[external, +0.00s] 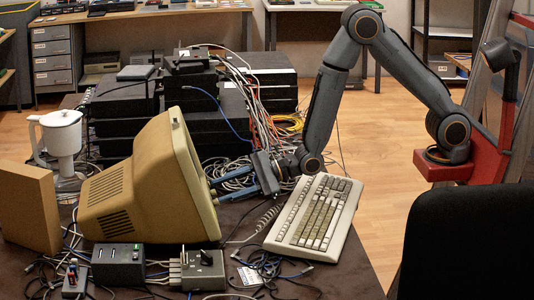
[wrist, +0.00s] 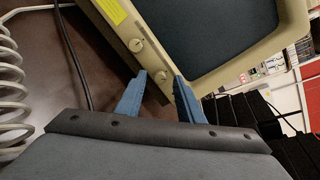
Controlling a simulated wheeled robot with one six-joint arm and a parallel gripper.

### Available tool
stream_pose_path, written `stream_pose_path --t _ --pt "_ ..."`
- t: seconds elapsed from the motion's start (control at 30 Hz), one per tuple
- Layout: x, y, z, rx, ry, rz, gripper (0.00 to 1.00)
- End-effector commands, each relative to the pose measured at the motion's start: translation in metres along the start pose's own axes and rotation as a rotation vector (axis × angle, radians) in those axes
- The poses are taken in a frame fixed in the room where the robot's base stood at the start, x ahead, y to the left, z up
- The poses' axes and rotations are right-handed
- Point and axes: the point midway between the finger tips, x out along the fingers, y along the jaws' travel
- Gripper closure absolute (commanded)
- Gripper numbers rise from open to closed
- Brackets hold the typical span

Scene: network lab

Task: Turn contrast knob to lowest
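The beige monitor (external: 150,190) stands on the dark table, its screen side facing my gripper. In the wrist view, its front bezel (wrist: 215,80) carries two small round knobs, an upper-left one (wrist: 136,45) and a lower-right one (wrist: 160,76). I cannot tell from any marking which one is contrast. My gripper (wrist: 160,77) is open, its blue fingertips on either side of the lower-right knob in the picture. Gaps show between knob and fingers; contact is not visible.
A beige keyboard (external: 316,215) lies right of the monitor, below my arm. Stacked black network devices (external: 205,105) and loose cables stand behind. A grey switch box (external: 204,268) and a power box (external: 118,265) sit in front. A white jug (external: 62,135) stands left.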

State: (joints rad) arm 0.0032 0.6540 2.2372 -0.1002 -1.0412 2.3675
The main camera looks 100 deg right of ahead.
Motion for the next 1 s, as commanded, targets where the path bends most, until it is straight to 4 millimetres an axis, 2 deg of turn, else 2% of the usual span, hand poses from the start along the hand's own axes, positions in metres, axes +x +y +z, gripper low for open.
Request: stream_pose_path --t 0.37,0.57,1.0 --pt "0.0062 0.0003 -0.0001 0.0 0.001 0.001 0.68" --pt "0.0061 0.0003 0.0 0.0 0.001 0.001 1.0" --pt "0.0059 0.0003 -0.0001 -0.077 0.001 0.003 1.0"
